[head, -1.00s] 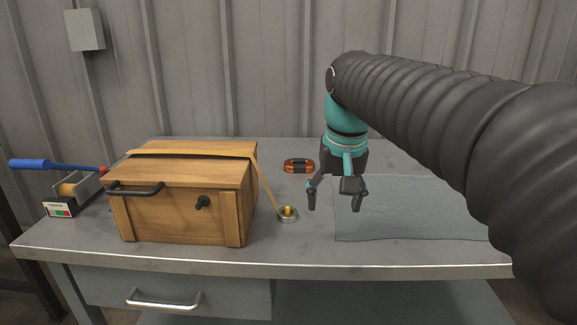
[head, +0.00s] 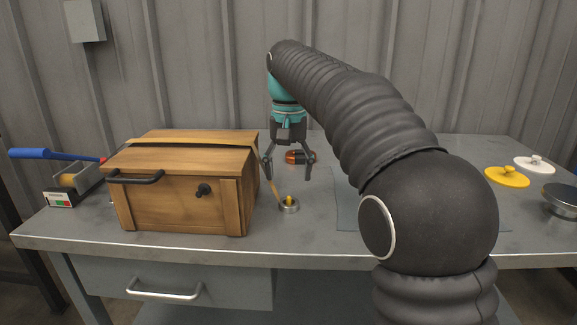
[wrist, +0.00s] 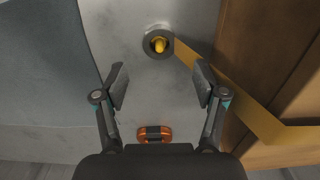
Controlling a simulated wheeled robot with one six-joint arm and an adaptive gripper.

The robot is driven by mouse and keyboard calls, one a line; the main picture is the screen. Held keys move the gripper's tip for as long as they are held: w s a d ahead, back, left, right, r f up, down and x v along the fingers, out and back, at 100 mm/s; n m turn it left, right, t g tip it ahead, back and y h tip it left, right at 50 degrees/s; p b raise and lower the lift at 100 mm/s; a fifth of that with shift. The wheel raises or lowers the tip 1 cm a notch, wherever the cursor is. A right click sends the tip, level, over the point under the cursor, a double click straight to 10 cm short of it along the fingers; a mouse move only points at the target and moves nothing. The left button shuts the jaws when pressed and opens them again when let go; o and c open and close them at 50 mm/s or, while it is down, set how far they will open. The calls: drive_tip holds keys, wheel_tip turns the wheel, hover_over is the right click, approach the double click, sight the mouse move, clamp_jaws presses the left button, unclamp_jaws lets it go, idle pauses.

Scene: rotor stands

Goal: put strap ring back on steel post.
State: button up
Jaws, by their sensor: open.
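The tan strap (head: 190,139) runs over the wooden box (head: 180,208) and slants down its right side to the bench. Its lower end meets a round steel piece (head: 289,208) with a yellow upright stub in the middle. In the wrist view the grey round piece (wrist: 148,44) lies beyond my fingertips, with the strap (wrist: 235,90) reaching its right side. I cannot tell which part is the ring and which the post. My gripper (head: 289,172) is open and empty, pointing down, behind the steel piece; the wrist view shows its spread fingers (wrist: 160,78).
An orange-and-black bundle (head: 293,157) lies behind my fingers. A grey mat (head: 346,205) is to the right, partly behind my arm. The box stands close on the left. A yellow lid (head: 507,178) and white lid (head: 534,165) lie far right. A blue-handled tool (head: 45,154) is far left.

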sight(289, 197)
drive_tip(key=shift+f+b, duration=1.9)
drive_tip(key=shift+f, duration=1.55)
drive_tip(key=c, duration=1)
drive_tip(key=shift+p, duration=0.4)
drive_tip(key=shift+r+p, duration=3.05)
drive_tip(key=shift+r, duration=0.05)
drive_tip(key=shift+d, duration=0.1)
